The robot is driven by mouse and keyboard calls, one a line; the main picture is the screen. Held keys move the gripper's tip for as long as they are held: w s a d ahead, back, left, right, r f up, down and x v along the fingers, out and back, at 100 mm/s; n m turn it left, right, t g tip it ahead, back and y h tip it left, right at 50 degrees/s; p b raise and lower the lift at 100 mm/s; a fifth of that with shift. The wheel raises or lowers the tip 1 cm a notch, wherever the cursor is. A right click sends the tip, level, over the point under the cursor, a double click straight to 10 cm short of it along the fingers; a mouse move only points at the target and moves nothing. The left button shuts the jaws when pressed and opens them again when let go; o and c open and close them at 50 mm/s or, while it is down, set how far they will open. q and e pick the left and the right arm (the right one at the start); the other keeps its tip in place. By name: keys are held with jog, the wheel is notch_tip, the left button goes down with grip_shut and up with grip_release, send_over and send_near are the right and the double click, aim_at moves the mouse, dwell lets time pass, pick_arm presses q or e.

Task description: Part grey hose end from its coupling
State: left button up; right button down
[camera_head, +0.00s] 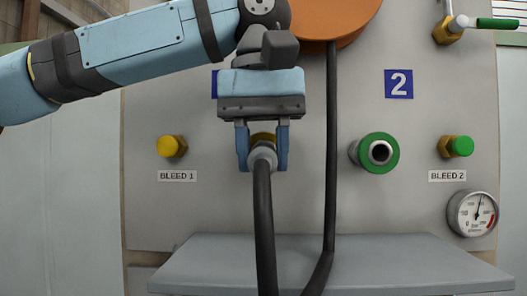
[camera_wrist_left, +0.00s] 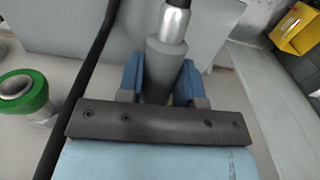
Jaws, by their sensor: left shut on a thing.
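The grey hose end (camera_head: 262,155) is between the fingers of my left gripper (camera_head: 263,168), which is shut on it. The black hose (camera_head: 265,225) hangs down from it. A brass-coloured part of the coupling (camera_head: 262,137) shows just behind the hose end, between the fingers; the rest is hidden by the gripper. In the left wrist view the grey hose end (camera_wrist_left: 164,65) lies between the blue fingers of the left gripper (camera_wrist_left: 160,72), with a silver sleeve (camera_wrist_left: 174,22) on its hose side. Whether it is still locked in the coupling cannot be seen. My right gripper is in neither view.
A green-ringed coupling (camera_head: 368,152) with an empty mouth is to the right, under the "2" sign (camera_head: 398,84). BLEED 1 (camera_head: 171,146) and BLEED 2 (camera_head: 456,147) knobs flank the couplings. A grey shelf (camera_head: 410,268) juts out below.

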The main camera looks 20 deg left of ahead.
aim_at(263, 162)
pick_arm(q)
jog(key=shift+s+d+f, duration=0.1)
jog(key=shift+s+d, duration=0.05)
jog(key=shift+s, duration=0.35)
jog(key=shift+s+d, duration=0.2)
jog(key=shift+s, duration=0.5)
jog(key=shift+s+d, duration=0.1)
jog(key=shift+s, duration=0.25)
jog(key=shift+s+d+f+p, duration=0.1)
jog(key=shift+s+d+p, duration=0.15)
jog(key=shift+s, duration=0.4)
jog(key=shift+s+d+f+p, duration=0.15)
jog(key=shift+s+p, duration=0.1)
jog(key=shift+s, duration=0.4)
jog(key=shift+r, duration=0.1)
jog(key=shift+d, duration=0.1)
